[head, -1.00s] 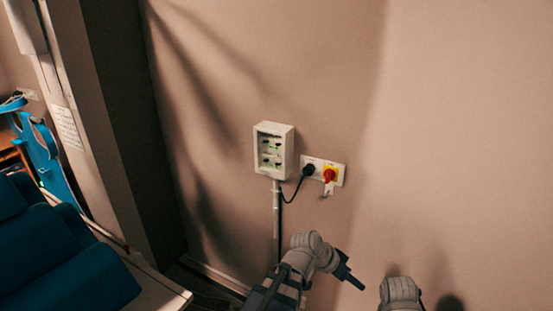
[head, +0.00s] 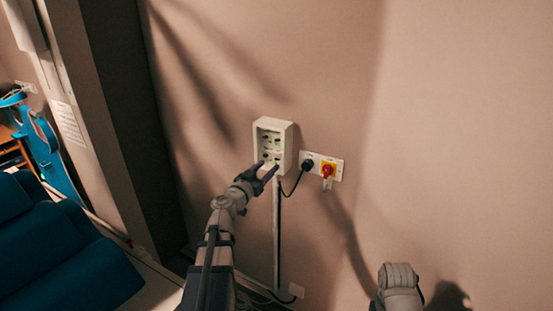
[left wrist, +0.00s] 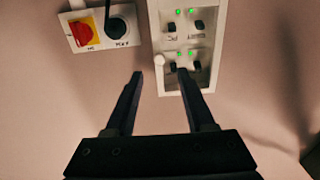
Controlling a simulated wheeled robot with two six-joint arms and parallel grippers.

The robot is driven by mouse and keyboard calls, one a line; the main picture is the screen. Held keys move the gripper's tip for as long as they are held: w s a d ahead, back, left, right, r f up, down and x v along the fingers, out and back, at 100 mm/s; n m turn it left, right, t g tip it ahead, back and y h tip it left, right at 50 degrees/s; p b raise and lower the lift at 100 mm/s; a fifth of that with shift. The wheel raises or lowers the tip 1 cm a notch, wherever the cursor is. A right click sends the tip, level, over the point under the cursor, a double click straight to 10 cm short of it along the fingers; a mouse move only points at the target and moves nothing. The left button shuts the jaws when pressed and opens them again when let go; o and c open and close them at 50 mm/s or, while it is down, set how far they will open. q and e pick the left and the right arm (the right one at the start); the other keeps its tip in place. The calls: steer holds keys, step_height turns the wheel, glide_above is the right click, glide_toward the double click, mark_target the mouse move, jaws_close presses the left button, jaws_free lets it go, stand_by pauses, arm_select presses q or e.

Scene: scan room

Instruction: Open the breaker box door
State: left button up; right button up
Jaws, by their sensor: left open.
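The white breaker box (head: 289,148) is on the wall in the head view. Its recessed front shows several dark switches with green lights; I cannot make out a separate door panel. In the left wrist view the box (left wrist: 206,84) is upside down, with a small pale round knob (left wrist: 160,60) at its side edge. My left gripper (head: 268,167) is open and empty, in front of the lower part of the box. In the left wrist view the fingertips of my left gripper (left wrist: 160,74) stand either side of the knob's line, with no visible grip on it.
A socket panel with a black plug (head: 307,166) and a red rotary switch (head: 327,171) on yellow is right of the box. A conduit (head: 276,230) runs down below it. Blue padded furniture (head: 60,250) stands at lower left. The wall at right is bare.

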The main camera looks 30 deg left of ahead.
mark_target(278, 157)
arm_select(q)
steer(key=w, duration=0.7)
steer(key=shift+d, duration=0.15)
jaws_close()
stand_by(1.2)
